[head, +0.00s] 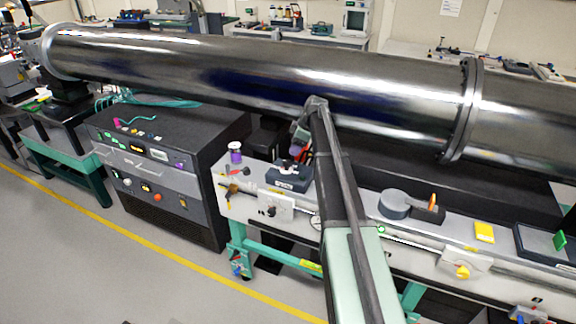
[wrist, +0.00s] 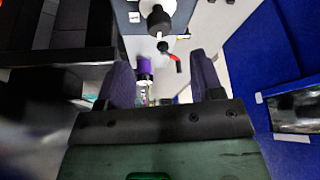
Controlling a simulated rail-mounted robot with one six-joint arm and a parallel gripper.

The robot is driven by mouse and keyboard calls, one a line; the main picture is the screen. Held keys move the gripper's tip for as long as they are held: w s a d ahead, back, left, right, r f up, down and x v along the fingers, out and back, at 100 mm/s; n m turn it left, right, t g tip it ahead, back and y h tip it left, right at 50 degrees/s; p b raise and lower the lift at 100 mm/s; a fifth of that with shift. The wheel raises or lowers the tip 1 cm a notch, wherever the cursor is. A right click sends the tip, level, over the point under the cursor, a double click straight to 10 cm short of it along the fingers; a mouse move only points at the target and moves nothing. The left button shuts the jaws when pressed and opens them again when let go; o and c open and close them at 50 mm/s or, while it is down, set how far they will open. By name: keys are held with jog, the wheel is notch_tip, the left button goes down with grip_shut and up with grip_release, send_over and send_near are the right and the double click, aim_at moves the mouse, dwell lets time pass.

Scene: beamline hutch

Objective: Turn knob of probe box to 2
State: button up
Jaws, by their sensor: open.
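The probe box appears to be the blue-grey box (head: 284,182) with a pale label, on the bench below the big steel pipe. In the wrist view its blue-grey face (wrist: 133,19) is at the top edge, partly cut off. A black round knob (wrist: 158,20) with a white mark stands on it. The dial numbers are too small to read. My gripper (wrist: 160,72) is open and empty, and the knob lies ahead of and apart from the fingertips. In the head view my gripper (head: 301,140) is above the box, partly hidden by my arm.
The steel pipe (head: 240,65) runs close behind my arm. A grey round device (head: 394,203) and a yellow block (head: 484,232) lie right.

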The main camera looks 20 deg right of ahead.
aim_at(287, 161)
jog(key=b+x, duration=0.5)
jog(key=x, duration=0.2)
jog(key=shift+d+f, duration=0.1)
jog(key=shift+f, duration=0.2)
jog(key=shift+w+a+f+b, duration=0.2)
jog(key=shift+a+f+b, duration=0.1)
jog(key=shift+b, duration=0.15)
jog(key=shift+r, duration=0.15)
jog(key=c, duration=0.9)
